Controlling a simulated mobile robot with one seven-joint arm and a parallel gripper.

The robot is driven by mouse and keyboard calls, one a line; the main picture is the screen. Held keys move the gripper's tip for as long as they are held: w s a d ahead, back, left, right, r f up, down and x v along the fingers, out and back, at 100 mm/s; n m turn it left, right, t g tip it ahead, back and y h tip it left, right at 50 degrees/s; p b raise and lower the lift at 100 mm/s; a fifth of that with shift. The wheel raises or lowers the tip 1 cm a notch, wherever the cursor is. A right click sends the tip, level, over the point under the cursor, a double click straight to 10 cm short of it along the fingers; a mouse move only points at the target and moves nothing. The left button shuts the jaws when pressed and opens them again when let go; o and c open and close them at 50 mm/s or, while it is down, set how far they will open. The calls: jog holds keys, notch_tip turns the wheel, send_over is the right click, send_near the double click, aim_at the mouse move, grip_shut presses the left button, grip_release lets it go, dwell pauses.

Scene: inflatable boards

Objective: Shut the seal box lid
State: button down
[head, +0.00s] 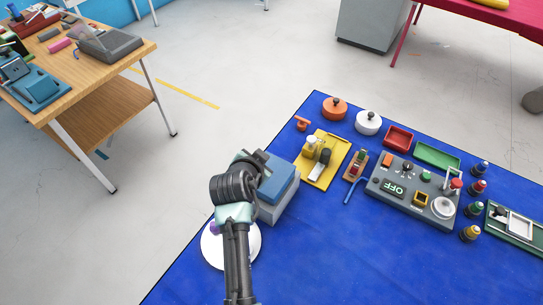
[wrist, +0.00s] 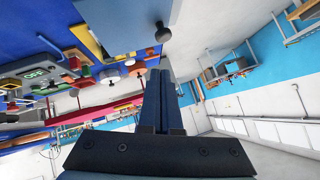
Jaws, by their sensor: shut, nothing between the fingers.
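The seal box stands on the blue mat in the head view, just right of my arm. It has a grey body (head: 279,208) and a blue lid (head: 281,181) above it. My arm hides its left side, so I cannot tell whether the lid is fully down. My gripper (head: 260,157) is at the box's far left corner, close to the lid; contact cannot be told. In the wrist view my gripper (wrist: 161,85) is shut, with nothing between its fingers. A pale panel (wrist: 125,18) with a dark knob (wrist: 162,32) lies beyond the fingertips.
A yellow tray (head: 333,174) with items lies right of the box. A grey control panel (head: 415,208) reading OFF stands farther right. A white round thing (head: 212,252) is partly under my arm. A wooden table (head: 125,55) is at left. Bare mat lies in front.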

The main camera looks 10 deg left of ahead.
jog(key=a+f+h+b, duration=0.1)
jog(key=b, duration=0.1)
jog(key=w+a+f+n+g+h+b, duration=0.1)
jog(key=f+b, duration=0.1)
jog(key=shift+a+n+h, duration=0.3)
jog(key=shift+a+h, duration=0.05)
jog(key=shift+h, duration=0.05)
jog(key=shift+a+f+b, duration=0.25)
jog(key=shift+f+b, duration=0.1)
jog(key=shift+b, duration=0.3)
